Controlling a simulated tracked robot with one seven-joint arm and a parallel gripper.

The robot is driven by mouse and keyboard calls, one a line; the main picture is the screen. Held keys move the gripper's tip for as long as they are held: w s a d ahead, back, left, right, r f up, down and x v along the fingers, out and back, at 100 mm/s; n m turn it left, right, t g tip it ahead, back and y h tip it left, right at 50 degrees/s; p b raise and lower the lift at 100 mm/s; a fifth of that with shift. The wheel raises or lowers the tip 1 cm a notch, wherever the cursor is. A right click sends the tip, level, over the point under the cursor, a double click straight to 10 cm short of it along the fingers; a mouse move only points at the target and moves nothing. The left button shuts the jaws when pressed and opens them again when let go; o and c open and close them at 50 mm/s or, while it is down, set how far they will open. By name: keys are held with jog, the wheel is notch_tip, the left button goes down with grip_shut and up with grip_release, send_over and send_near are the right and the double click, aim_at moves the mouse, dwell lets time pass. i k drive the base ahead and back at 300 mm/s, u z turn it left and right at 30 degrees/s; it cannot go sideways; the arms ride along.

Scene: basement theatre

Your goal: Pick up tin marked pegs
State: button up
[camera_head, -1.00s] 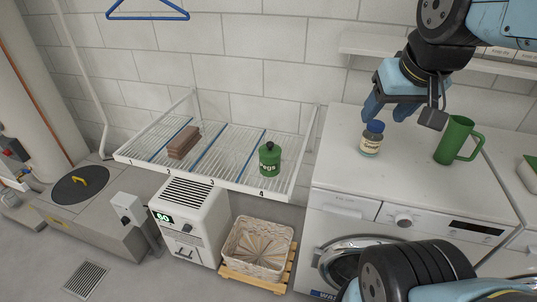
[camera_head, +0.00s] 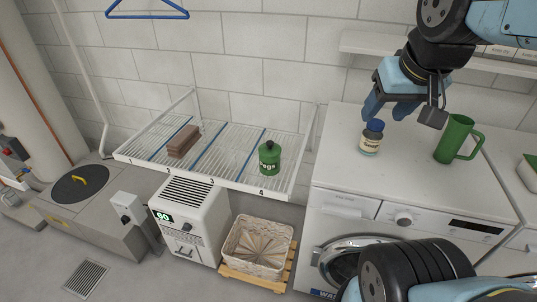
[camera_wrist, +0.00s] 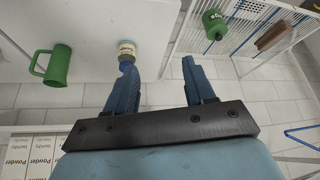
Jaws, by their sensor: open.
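My gripper (camera_head: 392,108) is open and empty above the white washing machine top, well to the right of the tin. In the wrist view its two blue fingers (camera_wrist: 158,75) are spread apart. A small jar with a blue lid (camera_head: 370,139) stands just below my gripper, close to one finger.
A green mug (camera_head: 455,139) stands right of the jar on the washing machine (camera_head: 333,190). Brown bricks (camera_head: 184,141) lie on the rack's left part. A dehumidifier (camera_head: 190,218) and a wicker basket (camera_head: 257,247) stand below. A shelf (camera_head: 365,43) runs along the wall behind my arm.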

aim_at(268, 167)
jog(key=z, duration=0.75)
jog(key=k, duration=1.95)
jog(key=u, duration=0.75)
jog(key=i, duration=1)
jog(key=z, duration=0.05)
